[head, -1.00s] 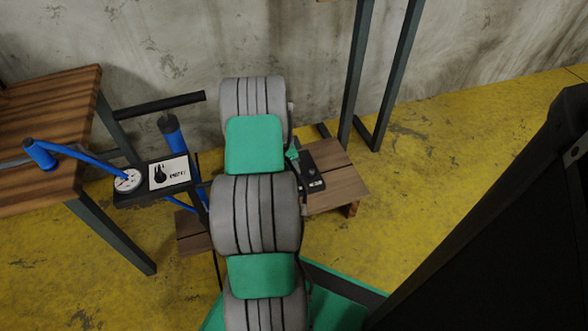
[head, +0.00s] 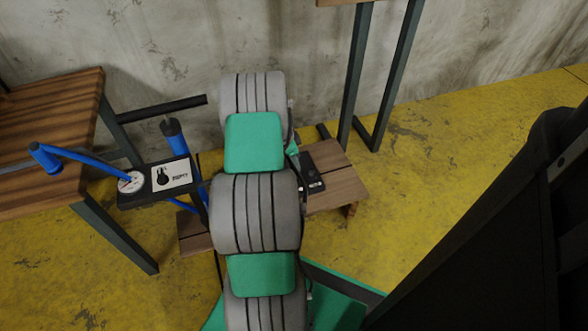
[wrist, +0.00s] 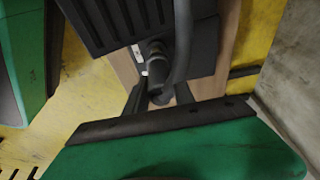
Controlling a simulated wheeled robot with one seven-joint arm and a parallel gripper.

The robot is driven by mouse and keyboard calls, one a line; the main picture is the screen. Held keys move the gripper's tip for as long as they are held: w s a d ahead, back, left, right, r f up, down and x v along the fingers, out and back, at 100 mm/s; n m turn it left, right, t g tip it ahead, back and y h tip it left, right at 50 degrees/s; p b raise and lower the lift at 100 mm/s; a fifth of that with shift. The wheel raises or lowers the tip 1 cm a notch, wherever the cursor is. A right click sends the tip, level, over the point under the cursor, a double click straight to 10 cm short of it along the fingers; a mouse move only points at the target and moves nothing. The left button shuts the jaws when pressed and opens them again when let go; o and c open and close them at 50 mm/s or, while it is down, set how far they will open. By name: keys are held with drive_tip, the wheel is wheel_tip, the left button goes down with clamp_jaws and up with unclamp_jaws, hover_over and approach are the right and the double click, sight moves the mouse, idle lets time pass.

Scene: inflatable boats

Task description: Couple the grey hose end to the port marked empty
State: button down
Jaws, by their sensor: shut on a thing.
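In the wrist view my gripper (wrist: 160,97) is shut on a dark grey cylindrical piece, which looks like the grey hose end (wrist: 157,78). A dark hose (wrist: 183,40) runs upward beside it. A black slotted box (wrist: 128,18) lies just beyond the held piece; I cannot tell whether they touch. The port itself cannot be made out. In the head view my own arm hides most of the gripper.
A low wooden stool (head: 338,178) stands behind my arm with a dark device (head: 309,179) on it.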

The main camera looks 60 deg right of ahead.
wheel_tip(320, 180, up, 5)
drive_tip(key=p, duration=0.3)
idle(0.4)
